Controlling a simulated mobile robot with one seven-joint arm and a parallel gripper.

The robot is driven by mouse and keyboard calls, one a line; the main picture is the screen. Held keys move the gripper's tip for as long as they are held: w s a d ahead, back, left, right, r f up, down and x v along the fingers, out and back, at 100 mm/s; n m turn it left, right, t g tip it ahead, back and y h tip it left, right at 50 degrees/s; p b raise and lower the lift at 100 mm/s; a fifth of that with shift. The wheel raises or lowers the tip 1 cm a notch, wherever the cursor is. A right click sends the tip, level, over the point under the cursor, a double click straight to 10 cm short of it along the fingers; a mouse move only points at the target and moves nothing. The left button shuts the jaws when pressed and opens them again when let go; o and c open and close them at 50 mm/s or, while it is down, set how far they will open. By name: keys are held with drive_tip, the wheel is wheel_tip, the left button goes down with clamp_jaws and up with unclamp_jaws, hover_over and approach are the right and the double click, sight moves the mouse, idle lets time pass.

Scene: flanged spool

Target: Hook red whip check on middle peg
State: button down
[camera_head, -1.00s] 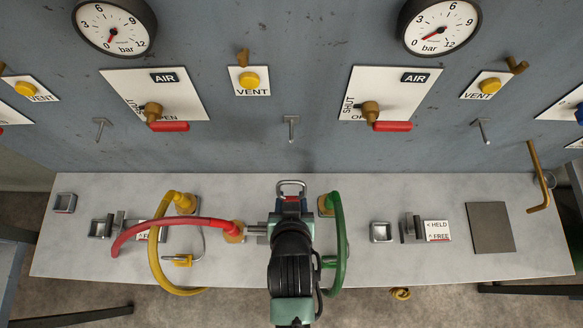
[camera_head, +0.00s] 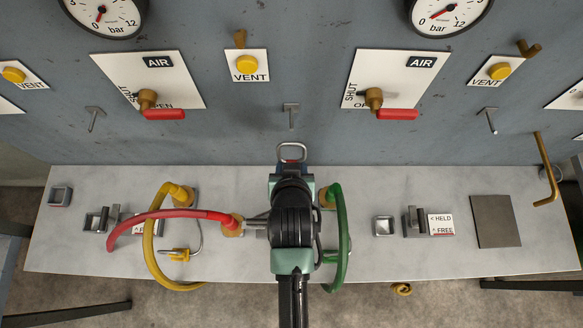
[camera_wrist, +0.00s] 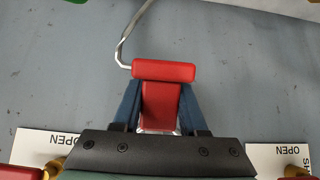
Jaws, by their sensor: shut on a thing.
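The red whip check (camera_wrist: 163,71) is in my gripper (camera_wrist: 160,105), its red block between the blue fingers in the wrist view. A bent metal wire loop (camera_wrist: 124,45) extends from it. In the head view the loop (camera_head: 291,145) shows above my gripper (camera_head: 292,171), and most of the red part is hidden by my wrist. The middle peg (camera_head: 291,115), a grey T-shaped peg on the blue-grey panel, appears just above the loop in the picture. A gap shows between them. I cannot tell their separation in depth.
Other pegs stand at left (camera_head: 95,117) and right (camera_head: 488,118). Red valve handles (camera_head: 165,113) (camera_head: 398,114) flank the middle peg. On the bench (camera_head: 450,262) are a red hose (camera_head: 165,214), a yellow hose (camera_head: 149,240) and a green hose (camera_head: 341,240).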

drive_tip(key=shift+w+f+b, duration=0.2)
drive_tip(key=shift+w+b, duration=0.4)
drive_tip(key=shift+w, duration=0.95)
drive_tip(key=shift+w+f+b, duration=0.2)
drive_tip(key=shift+w+b, duration=0.35)
drive_tip(key=shift+w, duration=0.95)
drive_tip(key=shift+c, duration=1.8)
unclamp_jaws()
drive_tip(key=b+v, duration=0.1)
drive_tip(key=v, duration=1.2)
drive_tip(key=shift+b, duration=0.4)
drive_tip(key=shift+f, duration=0.1)
